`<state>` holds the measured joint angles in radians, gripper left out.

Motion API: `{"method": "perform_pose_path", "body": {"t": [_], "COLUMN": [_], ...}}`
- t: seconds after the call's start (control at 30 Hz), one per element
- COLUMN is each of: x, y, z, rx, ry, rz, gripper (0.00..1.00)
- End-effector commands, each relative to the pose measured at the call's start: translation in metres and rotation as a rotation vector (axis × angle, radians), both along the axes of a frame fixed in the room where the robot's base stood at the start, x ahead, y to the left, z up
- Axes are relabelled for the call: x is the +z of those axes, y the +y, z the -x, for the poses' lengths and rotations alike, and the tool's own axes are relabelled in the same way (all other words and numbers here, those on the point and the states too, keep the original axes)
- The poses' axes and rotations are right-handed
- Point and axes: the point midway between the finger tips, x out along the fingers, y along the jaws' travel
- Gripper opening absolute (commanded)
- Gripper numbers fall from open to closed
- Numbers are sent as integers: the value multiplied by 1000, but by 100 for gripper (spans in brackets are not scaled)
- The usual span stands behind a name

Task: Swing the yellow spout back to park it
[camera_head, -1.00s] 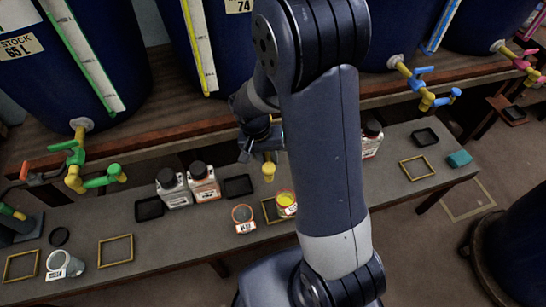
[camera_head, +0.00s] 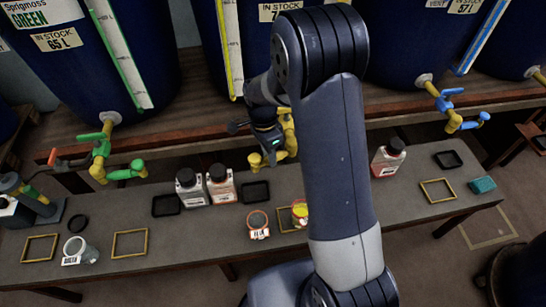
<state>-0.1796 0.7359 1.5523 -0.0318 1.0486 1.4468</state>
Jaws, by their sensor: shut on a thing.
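The yellow spout (camera_head: 257,160) shows below a blue vat at the middle, partly hidden behind my arm. Its yellow pipe (camera_head: 289,133) comes down from the vat side, right of my gripper. My gripper (camera_head: 266,142) is shut on the spout; the exact contact is hard to see. The spout's end hangs over the back edge of the bench, left of and behind a cup with yellow contents (camera_head: 299,212).
A green-handled tap (camera_head: 104,155) is at left, a blue-handled tap (camera_head: 455,118) at right.

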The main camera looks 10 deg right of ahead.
Motion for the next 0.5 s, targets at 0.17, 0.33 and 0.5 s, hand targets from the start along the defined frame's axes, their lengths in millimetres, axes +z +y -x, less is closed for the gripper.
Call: {"method": "perform_pose_path", "body": {"t": [0.17,0.33,0.5], "x": [1,1,0], "y": [2,2,2], "z": [-11,-17,-22], "rx": [-136,-235,-298], "ry": [-1,-1,-1], "rz": [0,0,0], "gripper": [0,0,0]}}
